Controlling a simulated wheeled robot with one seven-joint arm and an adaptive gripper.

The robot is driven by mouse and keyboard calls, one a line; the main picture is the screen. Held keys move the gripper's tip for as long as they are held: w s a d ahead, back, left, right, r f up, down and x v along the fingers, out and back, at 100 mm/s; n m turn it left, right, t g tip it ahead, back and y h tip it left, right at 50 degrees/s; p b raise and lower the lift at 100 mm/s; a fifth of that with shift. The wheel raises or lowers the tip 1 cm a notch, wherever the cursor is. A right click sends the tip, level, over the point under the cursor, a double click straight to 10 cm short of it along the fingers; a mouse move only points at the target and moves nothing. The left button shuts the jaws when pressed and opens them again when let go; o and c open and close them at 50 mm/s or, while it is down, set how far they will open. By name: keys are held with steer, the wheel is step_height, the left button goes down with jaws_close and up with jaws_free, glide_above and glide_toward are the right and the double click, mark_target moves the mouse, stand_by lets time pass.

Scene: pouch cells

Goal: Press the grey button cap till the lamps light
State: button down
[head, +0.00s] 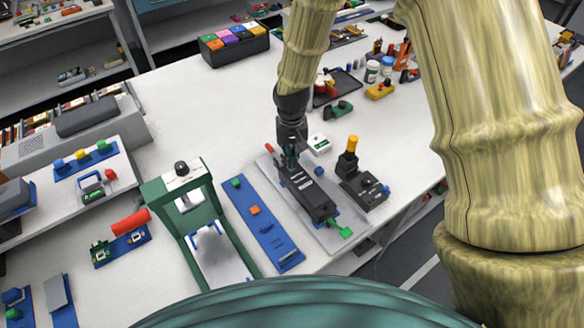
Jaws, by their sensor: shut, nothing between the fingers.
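My gripper (290,160) points down, shut and empty, at the far end of a long black device (310,198) on a grey plate (341,236). The gripper hides part of that end, and I cannot tell whether it touches it. I cannot make out a grey button cap for certain; it may be hidden under the fingers. No lit lamp is clear to me. A green block (346,233) sits at the near end of the plate, and a small red part (269,148) at its far left.
A black box with a yellow-topped post (351,145) stands close right of the device. A white box (319,142) lies behind it. A blue strip (262,224) and a green press frame (160,197) stand left. Open white table (215,120) lies behind left.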

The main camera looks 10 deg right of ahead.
steer(key=shift+w+f, duration=0.2)
steer(key=shift+w, duration=0.05)
steer(key=shift+s+r, duration=0.15)
steer(key=shift+s, duration=0.05)
steer(key=shift+f+b, duration=0.5)
steer(key=shift+f, duration=0.7)
stand_by(0.9)
steer(key=shift+r, duration=0.1)
steer(key=shift+r+p, duration=2.35)
steer(key=shift+r, duration=0.6)
